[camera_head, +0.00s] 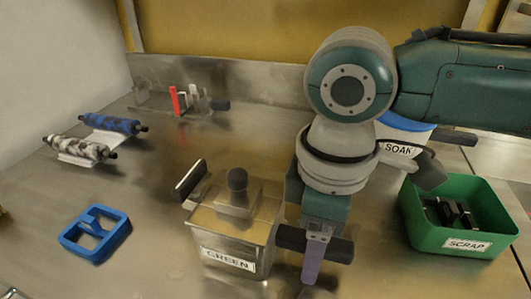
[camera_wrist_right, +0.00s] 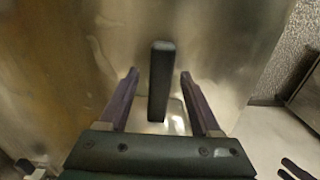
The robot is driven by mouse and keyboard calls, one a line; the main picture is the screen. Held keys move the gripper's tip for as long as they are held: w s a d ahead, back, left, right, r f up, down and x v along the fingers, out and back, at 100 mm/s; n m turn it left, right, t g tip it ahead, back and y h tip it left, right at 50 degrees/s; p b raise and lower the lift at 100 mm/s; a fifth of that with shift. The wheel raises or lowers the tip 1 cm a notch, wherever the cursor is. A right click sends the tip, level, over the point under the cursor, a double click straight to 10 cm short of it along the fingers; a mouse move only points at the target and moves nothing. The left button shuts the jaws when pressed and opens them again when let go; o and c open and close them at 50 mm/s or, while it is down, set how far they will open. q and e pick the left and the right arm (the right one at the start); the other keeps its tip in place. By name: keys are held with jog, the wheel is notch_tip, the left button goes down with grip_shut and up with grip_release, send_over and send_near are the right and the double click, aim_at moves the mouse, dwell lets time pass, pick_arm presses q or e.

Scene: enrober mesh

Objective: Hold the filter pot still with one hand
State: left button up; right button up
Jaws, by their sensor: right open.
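The filter pot (camera_head: 228,232) is a metal box labelled GREEN at the front middle, upright on the bench. Its lid has a dark knob (camera_head: 237,184), and a black bar handle (camera_head: 190,178) stands out on its left side. My right gripper (camera_head: 312,265) points down beside the pot's right side; one purple finger shows clearly. In the right wrist view the gripper (camera_wrist_right: 160,77) is open, with a dark upright handle bar (camera_wrist_right: 160,82) in the gap between its fingers, not gripped. The pot's metal wall (camera_wrist_right: 215,35) fills much of that view. My left gripper is not in view.
A green SCRAP bin (camera_head: 425,235) with dark pieces stands right. A SOAK container (camera_head: 400,149) is partly hidden behind my right arm. A blue frame (camera_head: 95,232) lies left, with two rollers (camera_head: 110,122) behind it. A small rack with a red piece (camera_head: 174,101) stands at the back.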

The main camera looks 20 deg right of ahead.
jog(key=shift+f, duration=0.3)
grip_shut()
dwell(0.4)
dwell(1.3)
